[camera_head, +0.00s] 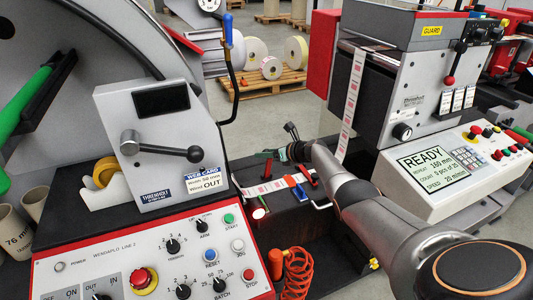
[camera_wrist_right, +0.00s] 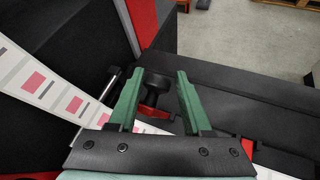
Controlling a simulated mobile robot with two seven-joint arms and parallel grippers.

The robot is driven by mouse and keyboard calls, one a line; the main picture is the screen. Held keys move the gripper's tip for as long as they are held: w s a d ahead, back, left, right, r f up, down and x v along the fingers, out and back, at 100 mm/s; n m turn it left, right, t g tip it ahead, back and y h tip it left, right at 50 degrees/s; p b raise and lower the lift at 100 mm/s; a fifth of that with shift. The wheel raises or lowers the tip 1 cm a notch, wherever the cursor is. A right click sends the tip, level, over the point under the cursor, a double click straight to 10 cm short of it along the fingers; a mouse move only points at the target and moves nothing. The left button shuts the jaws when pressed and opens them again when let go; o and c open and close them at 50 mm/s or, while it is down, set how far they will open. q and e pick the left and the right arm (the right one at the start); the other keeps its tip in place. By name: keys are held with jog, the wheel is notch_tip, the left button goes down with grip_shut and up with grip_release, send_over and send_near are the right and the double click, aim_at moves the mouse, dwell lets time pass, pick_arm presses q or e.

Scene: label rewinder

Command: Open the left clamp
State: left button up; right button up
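Two red clamp levers stand by the label web (camera_head: 270,187) on the dark bed: the left clamp (camera_head: 268,166) upright, the other (camera_head: 304,166) tilted. My right gripper (camera_head: 284,153) is just above and behind the web, between and beyond these levers, partly hidden by its own wrist. In the right wrist view its green fingers (camera_wrist_right: 158,76) are apart, with a dark rounded knob (camera_wrist_right: 153,88) showing between them. I cannot tell whether they touch it. Red parts show beside and below the fingers, but which clamp they belong to is unclear. My left gripper is not in view.
A grey housing with a ball-ended crank (camera_head: 130,140) stands left of the bed. The control panel (camera_head: 160,260) is in front. The printer unit (camera_head: 415,100) and its READY screen (camera_head: 428,165) are at the right. A coiled orange hose (camera_head: 297,270) hangs at the front.

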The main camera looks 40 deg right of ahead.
jog(key=shift+a+r, duration=0.1)
jog(key=shift+r, duration=0.05)
jog(key=shift+s+r+p, duration=0.1)
jog(key=shift+r+p, duration=0.15)
jog(key=shift+p, duration=0.25)
jog(key=p+v, duration=0.4)
jog(key=v, duration=0.8)
jog(key=shift+f+p, duration=0.2)
jog(key=shift+p, duration=0.1)
jog(key=shift+s, duration=0.1)
